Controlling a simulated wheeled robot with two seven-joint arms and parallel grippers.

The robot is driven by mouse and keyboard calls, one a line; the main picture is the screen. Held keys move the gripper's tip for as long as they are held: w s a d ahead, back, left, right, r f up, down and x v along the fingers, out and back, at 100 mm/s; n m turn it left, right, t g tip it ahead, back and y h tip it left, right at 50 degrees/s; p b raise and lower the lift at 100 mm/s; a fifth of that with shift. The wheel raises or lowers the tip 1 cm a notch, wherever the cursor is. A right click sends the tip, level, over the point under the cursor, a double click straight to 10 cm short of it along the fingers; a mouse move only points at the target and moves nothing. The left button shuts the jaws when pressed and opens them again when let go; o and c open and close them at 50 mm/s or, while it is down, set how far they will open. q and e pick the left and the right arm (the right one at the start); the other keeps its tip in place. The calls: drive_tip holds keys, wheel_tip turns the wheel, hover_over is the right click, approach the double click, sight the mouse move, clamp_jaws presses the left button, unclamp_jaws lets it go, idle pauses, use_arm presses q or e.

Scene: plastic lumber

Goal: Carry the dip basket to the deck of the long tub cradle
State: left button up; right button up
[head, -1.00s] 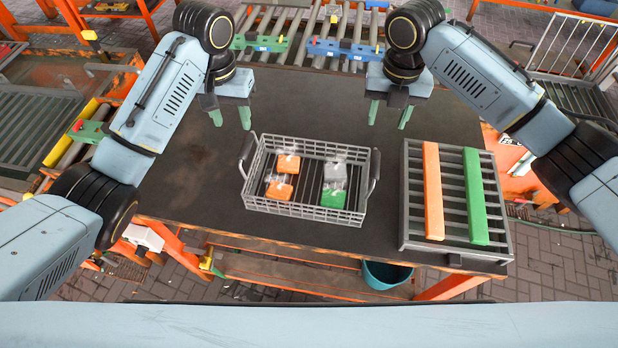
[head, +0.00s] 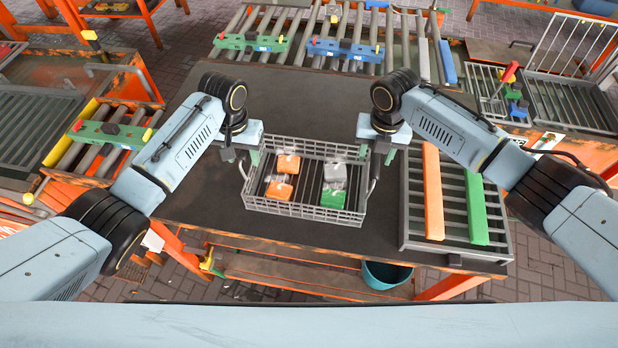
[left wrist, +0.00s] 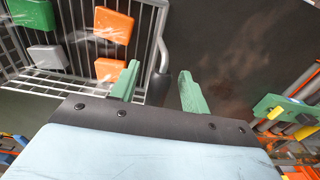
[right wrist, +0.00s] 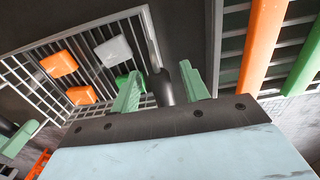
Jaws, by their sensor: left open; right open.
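The dip basket (head: 285,209) is a grey wire basket with a raised handle at each end, standing on the dark table. It holds orange, grey and green blocks. The long tub cradle, seemingly the grey slatted rack (head: 453,205), stands to its right with an orange bar and a green bar on top. My left gripper (head: 240,156) is open at the basket's left handle, which shows between its fingers in the left wrist view (left wrist: 157,84). My right gripper (head: 377,155) is open at the right handle, which shows between its fingers in the right wrist view (right wrist: 163,84).
The dark table (head: 300,92) is clear behind the basket. A roller conveyor (head: 300,20) with green and blue parts runs along the back. More rollers with a green part (head: 112,132) lie at the left. A teal bucket (head: 385,275) is under the table's front edge.

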use_arm(q)
drive_tip(key=shift+f, duration=0.3)
use_arm(e)
drive_tip(key=shift+f, duration=0.3)
use_arm(q)
drive_tip(key=shift+c, duration=0.5)
use_arm(e)
drive_tip(key=shift+c, duration=0.5)
use_arm(q)
clamp_jaws()
use_arm(e)
clamp_jaws()
use_arm(q)
drive_tip(key=shift+w+r, duration=0.1)
drive_tip(key=shift+r, duration=0.05)
use_arm(e)
drive_tip(key=shift+r, duration=0.15)
